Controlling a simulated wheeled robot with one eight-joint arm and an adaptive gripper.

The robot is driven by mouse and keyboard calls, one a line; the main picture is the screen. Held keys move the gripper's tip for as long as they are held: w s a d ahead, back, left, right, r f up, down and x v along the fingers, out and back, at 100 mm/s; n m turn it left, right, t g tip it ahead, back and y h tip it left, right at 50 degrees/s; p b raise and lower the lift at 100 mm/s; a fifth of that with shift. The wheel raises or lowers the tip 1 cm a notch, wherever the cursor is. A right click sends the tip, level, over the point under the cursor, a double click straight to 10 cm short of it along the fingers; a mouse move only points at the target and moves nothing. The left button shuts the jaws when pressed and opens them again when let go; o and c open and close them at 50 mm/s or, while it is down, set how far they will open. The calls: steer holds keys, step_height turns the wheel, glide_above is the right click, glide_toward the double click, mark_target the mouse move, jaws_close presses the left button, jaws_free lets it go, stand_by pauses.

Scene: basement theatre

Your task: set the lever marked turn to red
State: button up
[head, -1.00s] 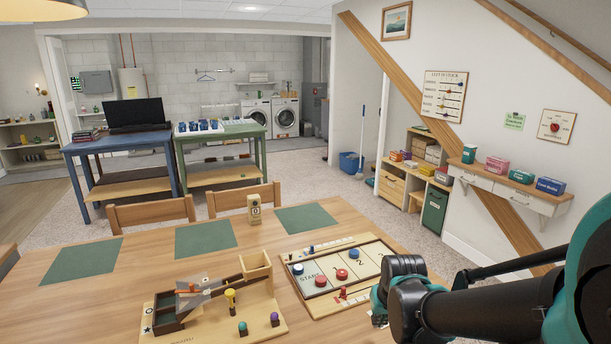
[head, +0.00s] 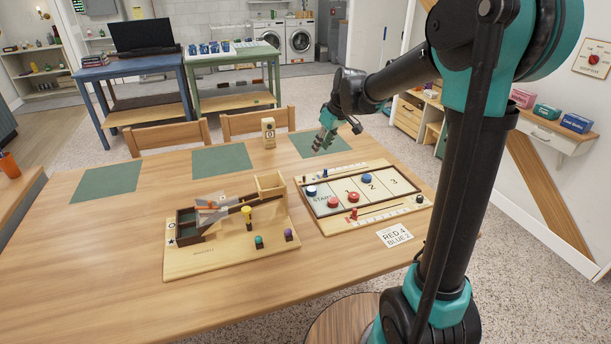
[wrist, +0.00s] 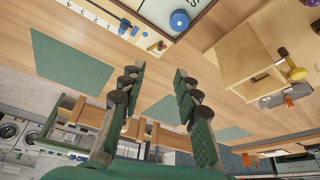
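The game board (head: 330,232) lies on the table with a START space, numbered spaces, and blue and red discs. A blue peg (head: 311,168) stands on its far strip and a red peg (head: 354,214) on its near strip. A small dark-topped knob (head: 420,199) is at the near right corner; I cannot read any "turn" marking, so I cannot tell which piece is the lever. My gripper (head: 326,141) is above the table beyond the board. In the wrist view, its fingers (wrist: 153,88) are apart with nothing between them; the board corner (wrist: 150,40) shows beyond.
A wooden ramp toy (head: 215,262) with yellow, green and purple pegs stands left of the board. A white card (head: 395,236) reading "RED 4 BLUE 2" lies in front. Green mats (head: 222,159), a small wooden block (head: 268,132) and chairs (head: 257,122) are on the far side.

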steer(key=x, duration=1.1)
steer(key=a+x, duration=0.1)
steer(key=x, duration=0.5)
steer(key=shift+w, duration=0.45)
jaws_close()
steer(key=shift+a, duration=0.1)
